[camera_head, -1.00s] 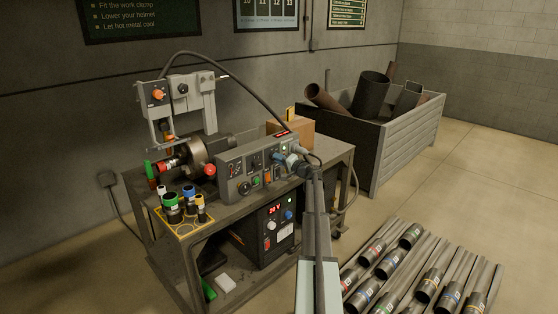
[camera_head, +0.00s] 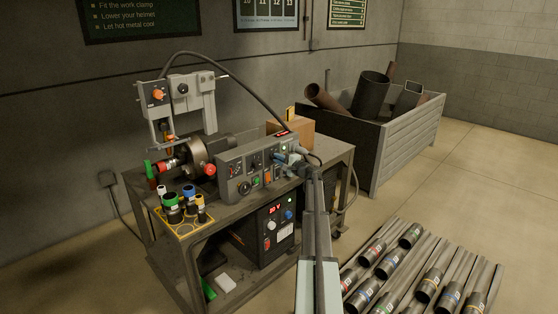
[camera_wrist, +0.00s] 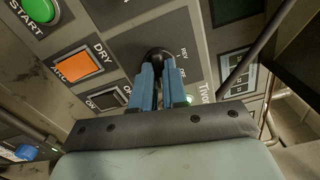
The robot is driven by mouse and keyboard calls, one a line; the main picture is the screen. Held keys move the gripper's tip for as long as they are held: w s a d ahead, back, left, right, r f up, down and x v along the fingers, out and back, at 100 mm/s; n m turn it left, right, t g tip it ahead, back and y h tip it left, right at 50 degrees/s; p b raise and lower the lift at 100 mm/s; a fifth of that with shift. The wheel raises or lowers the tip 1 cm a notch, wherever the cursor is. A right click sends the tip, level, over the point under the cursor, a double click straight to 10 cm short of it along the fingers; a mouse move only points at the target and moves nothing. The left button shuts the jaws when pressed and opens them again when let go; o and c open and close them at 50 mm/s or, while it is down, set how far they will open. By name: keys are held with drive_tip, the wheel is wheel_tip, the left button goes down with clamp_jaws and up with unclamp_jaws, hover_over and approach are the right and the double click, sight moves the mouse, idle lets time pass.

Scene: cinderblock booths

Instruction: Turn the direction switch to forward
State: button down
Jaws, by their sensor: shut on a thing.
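The control panel (camera_head: 232,180) is a grey box on the front of the metal bench. In the wrist view, the direction switch is a small black knob (camera_wrist: 157,54) on a dark plate with small labels to its right; one looks like REV. My gripper (camera_wrist: 160,72) has two blue fingers shut on this knob, one on each side. The fingers hide much of the knob, so I cannot tell which way it points. In the head view, my gripper (camera_head: 289,160) is at the right end of the panel, and the switch is hidden there.
An orange DRY/ARC rocker (camera_wrist: 77,67), a black on/off rocker (camera_wrist: 106,97) and a green START button (camera_wrist: 40,9) lie left of the knob. The chuck (camera_head: 198,155) stands behind the panel. Pipes lie on the floor (camera_head: 430,270) at the right.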

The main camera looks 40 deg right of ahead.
idle(0.3)
drive_tip(key=c, duration=1.1)
unclamp_jaws()
drive_tip(key=shift+c, duration=0.2)
drive_tip(key=shift+s, duration=0.1)
drive_tip(key=s, duration=1.3)
drive_tip(key=shift+s, duration=0.35)
